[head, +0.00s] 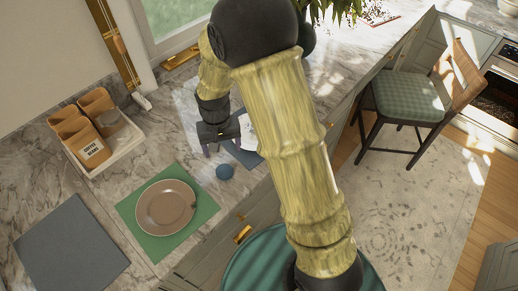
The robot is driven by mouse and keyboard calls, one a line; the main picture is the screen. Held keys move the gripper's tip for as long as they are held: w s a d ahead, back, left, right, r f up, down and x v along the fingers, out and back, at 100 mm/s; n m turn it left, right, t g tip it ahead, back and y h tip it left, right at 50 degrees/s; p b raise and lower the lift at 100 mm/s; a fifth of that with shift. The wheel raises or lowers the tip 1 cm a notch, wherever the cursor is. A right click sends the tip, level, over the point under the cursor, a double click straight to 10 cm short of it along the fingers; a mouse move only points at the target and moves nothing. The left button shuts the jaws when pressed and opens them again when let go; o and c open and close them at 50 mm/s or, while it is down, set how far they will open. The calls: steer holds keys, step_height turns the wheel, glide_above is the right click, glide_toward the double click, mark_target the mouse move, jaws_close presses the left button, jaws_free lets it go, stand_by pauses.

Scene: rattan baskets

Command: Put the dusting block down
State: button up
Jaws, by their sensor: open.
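My gripper (220,146) is above the marble counter near the middle of the picture, pointing down, with its jaws open. A small purplish piece (206,150) shows at its left finger, too small for me to tell whether it is the dusting block. No other thing is clearly the dusting block, and my own arm hides part of the counter to the right. A round blue thing (225,171) sits on the counter just below my gripper in the picture, apart from it.
A brown plate (165,207) lies on a green mat (205,207). A grey mat (70,248) lies at the lower left. A white tray (91,171) holds brown bags. A blue-grey flat thing (246,156) lies right of my gripper. A chair (410,98) stands at the right.

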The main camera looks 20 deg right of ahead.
steer(key=s+d+r+t, duration=0.2)
steer(key=s+d+r, duration=0.6)
steer(key=s+d, duration=0.4)
steer(key=shift+d+r, duration=0.15)
steer(key=shift+d, duration=0.3)
steer(key=shift+o, duration=0.5)
steer(key=w+a+f+g+b, duration=0.2)
steer(key=w+a+b, duration=0.5)
steer(key=w+a, duration=0.5)
steer(key=shift+w+a+f, duration=0.4)
steer(key=shift+a+f, duration=0.05)
steer(key=shift+a, duration=0.8)
